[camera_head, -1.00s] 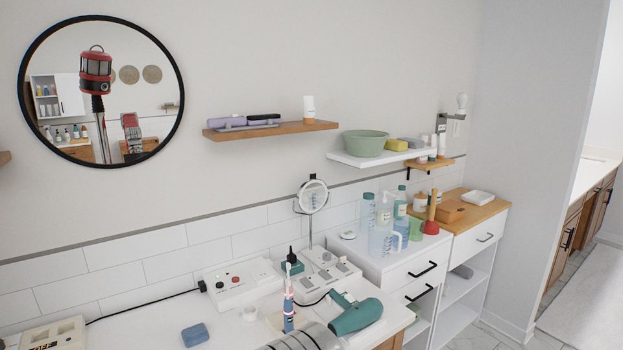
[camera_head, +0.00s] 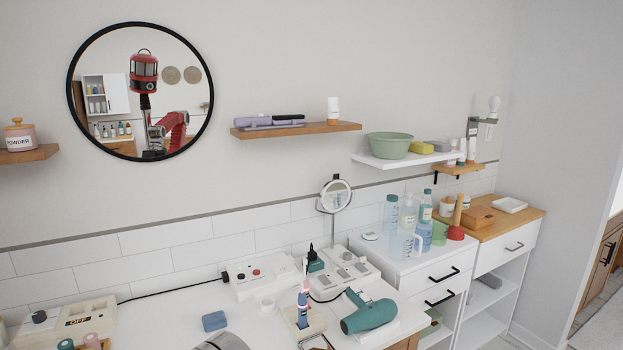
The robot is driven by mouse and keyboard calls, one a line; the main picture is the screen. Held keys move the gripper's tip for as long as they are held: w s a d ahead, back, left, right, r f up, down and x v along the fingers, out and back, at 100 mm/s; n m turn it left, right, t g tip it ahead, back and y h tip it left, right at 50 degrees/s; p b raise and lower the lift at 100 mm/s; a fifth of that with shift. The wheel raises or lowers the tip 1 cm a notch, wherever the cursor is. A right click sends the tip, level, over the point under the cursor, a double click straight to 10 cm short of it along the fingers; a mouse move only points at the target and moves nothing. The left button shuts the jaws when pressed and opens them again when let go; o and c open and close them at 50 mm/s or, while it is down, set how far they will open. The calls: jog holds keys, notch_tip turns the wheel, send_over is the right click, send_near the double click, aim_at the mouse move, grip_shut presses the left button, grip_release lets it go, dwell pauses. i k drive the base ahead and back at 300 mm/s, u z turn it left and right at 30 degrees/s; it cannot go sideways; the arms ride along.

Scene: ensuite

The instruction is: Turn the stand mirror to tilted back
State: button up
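The stand mirror (camera_head: 336,195) is a small round mirror with a pale rim, on a thin upright stand at the back of the white counter, close to the tiled wall. Its round face points toward me and looks about upright; the exact tilt is hard to tell at this size. A dark bracket shows around its lower rim. Nothing touches the mirror. The round wall mirror (camera_head: 71,92) reflects my red body and arm, without showing the fingers clearly.
A teal hair dryer (camera_head: 369,314), a toothbrush in a holder (camera_head: 303,310) and a white switch box (camera_head: 265,278) stand in front of the mirror. Bottles and a clear jug (camera_head: 404,243) are to its right. A wooden shelf (camera_head: 296,130) hangs above. A blue soap (camera_head: 214,321) lies left.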

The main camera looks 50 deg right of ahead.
aim_at(335, 195)
jog(key=u, duration=1.2)
jog(key=k, duration=1.4)
jog(key=z, duration=1.3)
jog(key=i, duration=0.3)
jog(key=z, duration=0.1)
